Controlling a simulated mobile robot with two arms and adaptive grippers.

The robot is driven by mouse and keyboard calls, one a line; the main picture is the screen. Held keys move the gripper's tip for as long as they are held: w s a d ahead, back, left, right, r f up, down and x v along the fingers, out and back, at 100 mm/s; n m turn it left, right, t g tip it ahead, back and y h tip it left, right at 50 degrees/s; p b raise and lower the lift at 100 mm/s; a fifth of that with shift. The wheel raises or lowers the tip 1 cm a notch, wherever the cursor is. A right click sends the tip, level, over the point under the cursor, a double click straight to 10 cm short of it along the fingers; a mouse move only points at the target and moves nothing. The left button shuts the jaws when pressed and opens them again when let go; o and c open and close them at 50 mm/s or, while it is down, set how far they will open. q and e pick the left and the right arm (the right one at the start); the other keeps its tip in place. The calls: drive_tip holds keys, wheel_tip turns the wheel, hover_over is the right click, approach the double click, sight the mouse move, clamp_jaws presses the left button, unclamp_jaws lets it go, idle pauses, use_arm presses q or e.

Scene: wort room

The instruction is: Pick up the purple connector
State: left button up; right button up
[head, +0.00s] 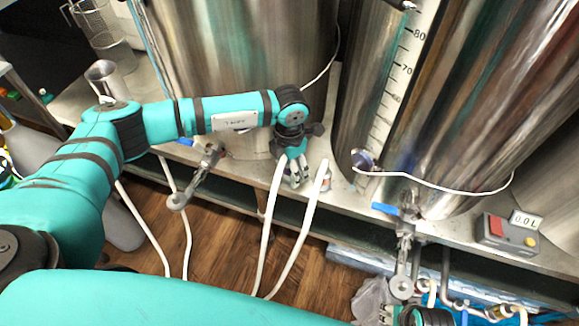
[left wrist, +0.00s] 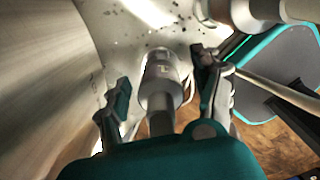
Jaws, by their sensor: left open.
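My left gripper (head: 294,175) points down at the edge of the metal shelf, between the two big steel tanks. In the left wrist view the open gripper (left wrist: 163,80) has one finger on each side of a grey cylindrical fitting (left wrist: 160,72). I cannot tell whether the fingers touch it. No part of this fitting looks clearly purple. A small purple-blue round piece (head: 363,158) shows low on the right tank, to the right of the gripper. My right gripper (head: 414,316) is cut off at the bottom edge, and its jaws are unclear.
White hoses (head: 304,228) hang in front of the shelf near my left gripper. Valves with blue handles (head: 386,208) stick out in front of the tanks. A grey box with a display (head: 506,240) stands on the shelf at right. The wooden floor (head: 225,225) is below.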

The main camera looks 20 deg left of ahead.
use_arm(q)
drive_tip(key=shift+f, duration=0.1)
drive_tip(key=shift+c, duration=0.2)
use_arm(e)
drive_tip(key=shift+r, duration=0.1)
use_arm(q)
drive_tip(key=c, duration=1.3)
drive_tip(key=shift+r, duration=0.65)
drive_tip(key=shift+s+d+r+p, duration=0.15)
drive_tip(key=shift+s+r+p, duration=0.05)
drive_tip(key=shift+r, duration=0.45)
drive_tip(key=shift+s+d+r+p, duration=0.1)
drive_tip(key=shift+s+r+p, duration=0.1)
drive_tip(key=shift+r, duration=0.4)
drive_tip(key=shift+s+d+r+p, duration=0.15)
drive_tip(key=shift+s+d, duration=0.95)
drive_tip(key=shift+s, duration=1.15)
drive_tip(key=shift+s+d+r+p, duration=0.1)
drive_tip(key=shift+s+d+r, duration=0.2)
drive_tip(key=shift+s+d, duration=1.4)
drive_tip(key=shift+s+d+r+p, duration=0.15)
drive_tip(key=shift+s+d, duration=0.35)
drive_tip(key=shift+s, duration=2.35)
use_arm(e)
drive_tip(key=shift+s+f, duration=0.25)
drive_tip(key=shift+f, duration=0.9)
drive_tip(key=shift+s+f, duration=0.2)
drive_tip(key=shift+f, duration=0.95)
use_arm(q)
drive_tip(key=shift+r, duration=0.15)
